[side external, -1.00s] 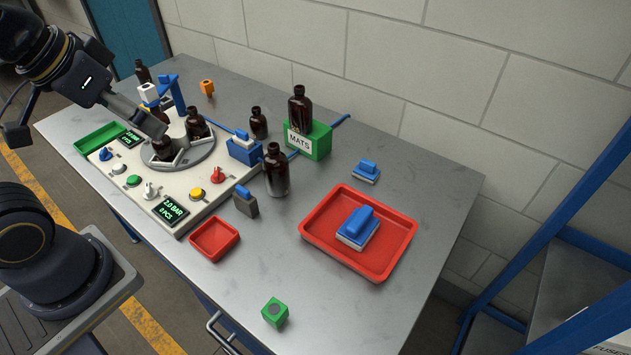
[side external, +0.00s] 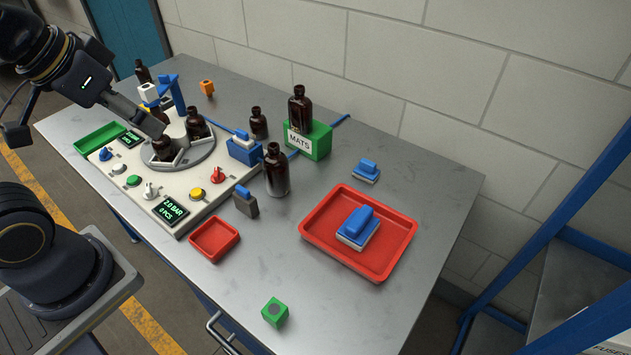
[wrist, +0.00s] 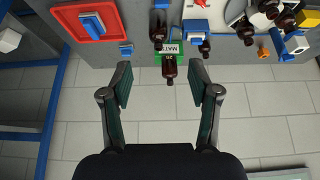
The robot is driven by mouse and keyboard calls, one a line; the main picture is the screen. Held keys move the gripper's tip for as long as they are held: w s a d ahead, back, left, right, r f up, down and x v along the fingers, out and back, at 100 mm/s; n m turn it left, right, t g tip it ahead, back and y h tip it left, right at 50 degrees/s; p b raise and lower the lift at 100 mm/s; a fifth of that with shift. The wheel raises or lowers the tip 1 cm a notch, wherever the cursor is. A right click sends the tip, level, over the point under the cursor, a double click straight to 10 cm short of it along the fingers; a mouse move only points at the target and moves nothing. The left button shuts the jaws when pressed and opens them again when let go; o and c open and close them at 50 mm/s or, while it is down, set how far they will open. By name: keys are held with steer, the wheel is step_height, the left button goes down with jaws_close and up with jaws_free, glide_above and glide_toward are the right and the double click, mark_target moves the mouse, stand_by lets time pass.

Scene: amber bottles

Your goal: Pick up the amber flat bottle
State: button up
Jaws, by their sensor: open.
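Several dark amber bottles stand about the bench, and I cannot tell for certain which is the flat one. Others stand on the round turntable (side external: 205,160). In the wrist view my gripper (wrist: 160,82) is open and empty. The bottle on the block (wrist: 168,68) appears between its fingers in that picture, with no contact visible. In the side view my gripper is at upper left, over the turntable.
A red tray (side external: 318,250) holds a blue-handled block (side external: 357,228). A white control panel (side external: 150,185) surrounds the turntable. The wall is behind the bench.

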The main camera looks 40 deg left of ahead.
steer(key=w+r+t, duration=0.3)
steer(key=w+r, duration=0.5)
steer(key=w, duration=0.3)
steer(key=g, duration=0.2)
glide_above(298, 87)
steer(key=s, duration=0.8)
step_height(298, 87, down, 11)
steer(key=x, duration=0.8)
steer(key=shift+w+d+f, duration=0.1)
steer(key=shift+d+f, duration=0.2)
steer(key=shift+f, duration=0.05)
steer(key=x, duration=0.6)
steer(key=shift+w+a+f, duration=0.15)
steer(key=shift+w+a, duration=0.1)
steer(key=shift+w, duration=0.05)
